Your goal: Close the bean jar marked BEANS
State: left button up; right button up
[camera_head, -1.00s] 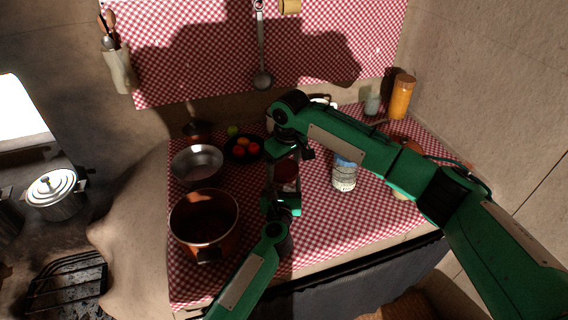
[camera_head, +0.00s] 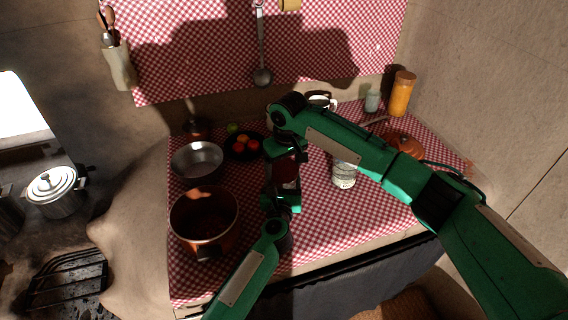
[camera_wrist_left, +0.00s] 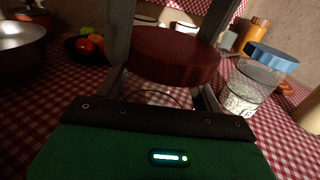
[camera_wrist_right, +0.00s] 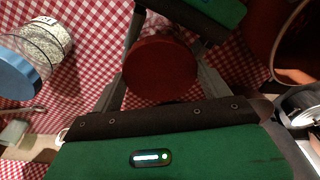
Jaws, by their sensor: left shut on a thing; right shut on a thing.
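A jar with a dark red round lid (camera_head: 285,168) stands between my two grippers on the checked cloth; no lettering on it is readable. The lid shows in the left wrist view (camera_wrist_left: 172,55) and, from above, in the right wrist view (camera_wrist_right: 160,68). My left gripper (camera_head: 283,192) is shut on the jar from the near side. My right gripper (camera_head: 284,152) is shut on the lid from above and behind. The lid sits over the clear glass body, which is mostly hidden; I cannot tell whether it is fully seated.
A blue-lidded glass jar (camera_wrist_left: 252,80) with pale contents stands close on the right. A brown pot (camera_head: 204,222), a metal bowl (camera_head: 197,160) and a dark fruit plate (camera_head: 236,152) are on the left. An orange canister (camera_head: 402,94) stands at the back right. The front right cloth is clear.

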jog(key=m, duration=0.5)
jog(key=shift+s+a+h, duration=0.1)
jog(key=shift+a+h, duration=0.1)
jog(key=shift+h, duration=0.1)
jog(key=m, duration=0.3)
jog(key=shift+m, duration=0.4)
jog(key=m+h, duration=0.1)
jog(key=m, duration=0.4)
jog(key=shift+a+m, duration=0.1)
jog(key=shift+m, duration=0.3)
jog(key=m, duration=0.4)
jog(key=shift+g, duration=0.3)
jog(key=m, duration=0.4)
jog(key=shift+w+h, duration=0.2)
jog(key=shift+h, duration=0.1)
jog(key=m+g, duration=0.1)
jog(key=m, duration=0.7)
jog(key=shift+w, duration=0.1)
jog(key=m, duration=0.3)
jog(key=shift+g, duration=0.3)
